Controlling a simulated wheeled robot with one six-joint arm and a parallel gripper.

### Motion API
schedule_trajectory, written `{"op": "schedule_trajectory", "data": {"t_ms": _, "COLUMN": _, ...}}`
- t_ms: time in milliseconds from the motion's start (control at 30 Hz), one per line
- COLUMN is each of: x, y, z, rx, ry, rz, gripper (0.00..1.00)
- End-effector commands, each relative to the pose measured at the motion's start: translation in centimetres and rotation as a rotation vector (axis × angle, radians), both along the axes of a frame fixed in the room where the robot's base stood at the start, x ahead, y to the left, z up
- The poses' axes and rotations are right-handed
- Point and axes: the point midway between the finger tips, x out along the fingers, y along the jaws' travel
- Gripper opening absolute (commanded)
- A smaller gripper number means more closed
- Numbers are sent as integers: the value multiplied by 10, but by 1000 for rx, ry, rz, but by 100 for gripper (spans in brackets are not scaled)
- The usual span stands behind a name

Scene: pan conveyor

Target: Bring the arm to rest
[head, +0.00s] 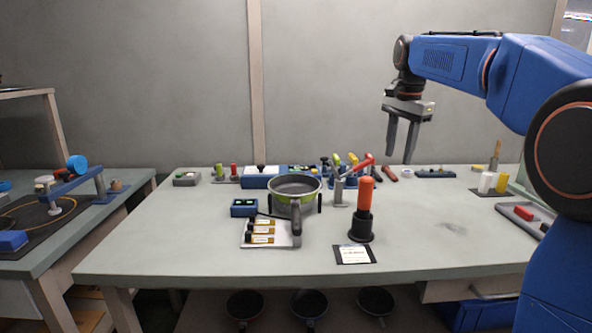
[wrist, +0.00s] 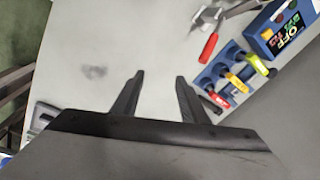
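My gripper (head: 402,138) hangs in the air above the back right part of the table in the head view, fingers pointing down. In the wrist view its two fingers (wrist: 159,95) stand apart with nothing between them, so it is open and empty. My blue arm comes in from the right edge. The table (head: 200,245) lies below, and the fingers touch nothing.
A pan (head: 296,203) stands mid-table. In front are a plate with labelled items (head: 283,239) and an orange-handled tool upright in a black holder (head: 361,228). The right middle of the table is clear.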

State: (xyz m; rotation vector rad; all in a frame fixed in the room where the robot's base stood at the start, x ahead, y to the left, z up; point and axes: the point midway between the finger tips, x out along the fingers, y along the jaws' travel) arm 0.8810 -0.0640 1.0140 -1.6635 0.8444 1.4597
Motion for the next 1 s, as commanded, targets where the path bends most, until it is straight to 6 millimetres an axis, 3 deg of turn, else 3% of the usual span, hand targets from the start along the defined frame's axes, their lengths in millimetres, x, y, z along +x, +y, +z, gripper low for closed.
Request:
{"op": "schedule_trajectory", "data": {"t_ms": 33, "x": -17, "y": 0, "z": 0, "rx": -5, "ry": -12, "rz": 33, "gripper": 40}}
{"op": "schedule_trajectory", "data": {"t_ms": 467, "x": -141, "y": -3, "z": -41, "rx": -63, "ry": -95, "rz": 350, "gripper": 40}}
{"op": "schedule_trajectory", "data": {"t_ms": 767, "x": -228, "y": -4, "z": -92, "rx": -121, "ry": -152, "rz": 568, "gripper": 40}}
{"op": "schedule_trajectory", "data": {"t_ms": 1000, "x": -295, "y": -5, "z": -145, "rx": -177, "ry": -197, "rz": 740, "gripper": 40}}
